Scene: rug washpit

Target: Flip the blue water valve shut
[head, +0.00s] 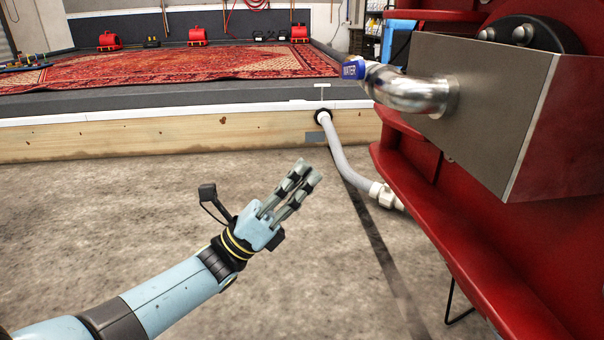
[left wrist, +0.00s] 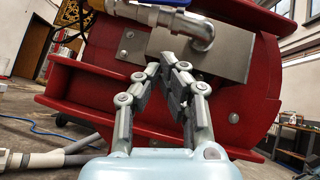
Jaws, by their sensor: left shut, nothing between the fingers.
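The blue water valve handle (head: 353,69), marked "WATER", sits at the end of a bent silver metal pipe (head: 412,93) on the grey metal box (head: 490,105) at upper right in the head view. In the left wrist view, part of the blue handle (left wrist: 165,3) shows at the top edge, beside the pipe (left wrist: 180,22). My left gripper (head: 308,172) is shut and empty, below and left of the valve, apart from it. It also shows in the left wrist view (left wrist: 170,65), fingertips together in front of the box. My right gripper is not in view.
A red machine frame (head: 440,215) fills the right side. A grey hose (head: 345,160) runs from the wooden pit wall (head: 170,135) to a white fitting (head: 383,195) by the frame. A patterned red rug (head: 180,68) lies beyond. The concrete floor at left is clear.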

